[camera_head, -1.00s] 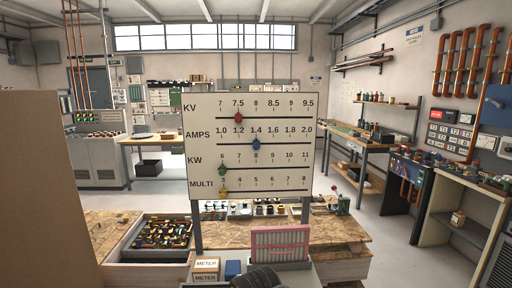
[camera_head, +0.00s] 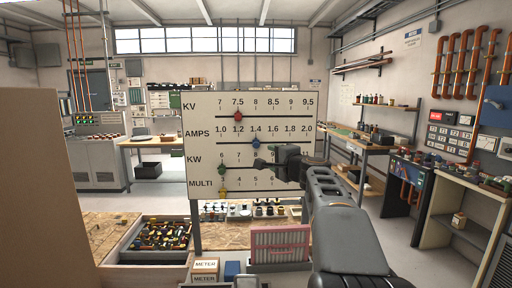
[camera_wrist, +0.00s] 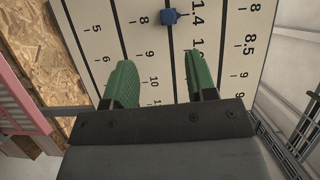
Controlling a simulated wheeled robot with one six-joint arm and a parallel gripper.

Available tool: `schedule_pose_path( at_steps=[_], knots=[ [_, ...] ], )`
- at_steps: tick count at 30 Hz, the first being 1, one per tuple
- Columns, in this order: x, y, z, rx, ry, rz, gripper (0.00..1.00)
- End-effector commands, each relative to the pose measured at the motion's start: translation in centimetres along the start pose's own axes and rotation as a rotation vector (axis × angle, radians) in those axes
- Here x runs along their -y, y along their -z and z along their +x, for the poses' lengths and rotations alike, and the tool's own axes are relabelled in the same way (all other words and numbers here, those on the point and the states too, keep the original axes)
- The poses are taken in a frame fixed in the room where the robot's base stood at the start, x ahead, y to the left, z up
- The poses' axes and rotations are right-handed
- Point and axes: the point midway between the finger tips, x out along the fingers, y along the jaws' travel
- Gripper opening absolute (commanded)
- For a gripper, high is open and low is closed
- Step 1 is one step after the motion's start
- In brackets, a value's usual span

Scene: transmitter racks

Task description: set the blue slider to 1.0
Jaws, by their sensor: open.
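A white panel (camera_head: 290,104) carries rows of sliders marked KV, AMPS, KW and MULTI. The blue slider (camera_head: 256,143) is on the AMPS row, at about 1.4. It also shows at the top of the wrist view (camera_wrist: 170,17). The red slider (camera_head: 238,116) sits at about 7.5, the green slider (camera_head: 222,169) at about 6, and the yellow slider (camera_head: 223,192) near the left end. My gripper (camera_wrist: 160,65) is open, with green fingers apart and empty. In the wrist view the blue slider lies beyond the fingertips. In the head view my gripper hides part of the KW row.
Below the panel is a wooden bench with a pink ribbed item (camera_head: 280,244), a tray of parts (camera_head: 160,236) and a METER box (camera_head: 205,266). A tall brown board (camera_head: 40,190) stands at the left. Clear floor shows at the right.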

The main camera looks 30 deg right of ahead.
Motion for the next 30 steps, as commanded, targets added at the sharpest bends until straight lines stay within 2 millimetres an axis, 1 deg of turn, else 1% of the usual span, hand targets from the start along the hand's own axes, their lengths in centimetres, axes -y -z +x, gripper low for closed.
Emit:
schedule_pose_path(
  at_steps=[1, 5, 8, 15, 21, 24, 30],
  knots=[
    [0.5, 0.1, 0.1, -0.008, 0.018, 0.015, 0.51],
    [1.0, 0.3, 0.9, -0.02, 0.035, 0.039, 0.51],
    [1.0, 0.4, 2.3, -0.023, 0.032, 0.033, 0.51],
    [1.3, 0.5, 7.0, -0.022, 0.03, 0.034, 0.51],
    [1.3, 0.6, 10.4, -0.023, 0.03, 0.033, 0.51],
    [1.3, 0.6, 11.7, -0.022, 0.03, 0.032, 0.51],
    [1.2, 0.7, 13.3, -0.024, 0.03, 0.032, 0.51]
  ],
)
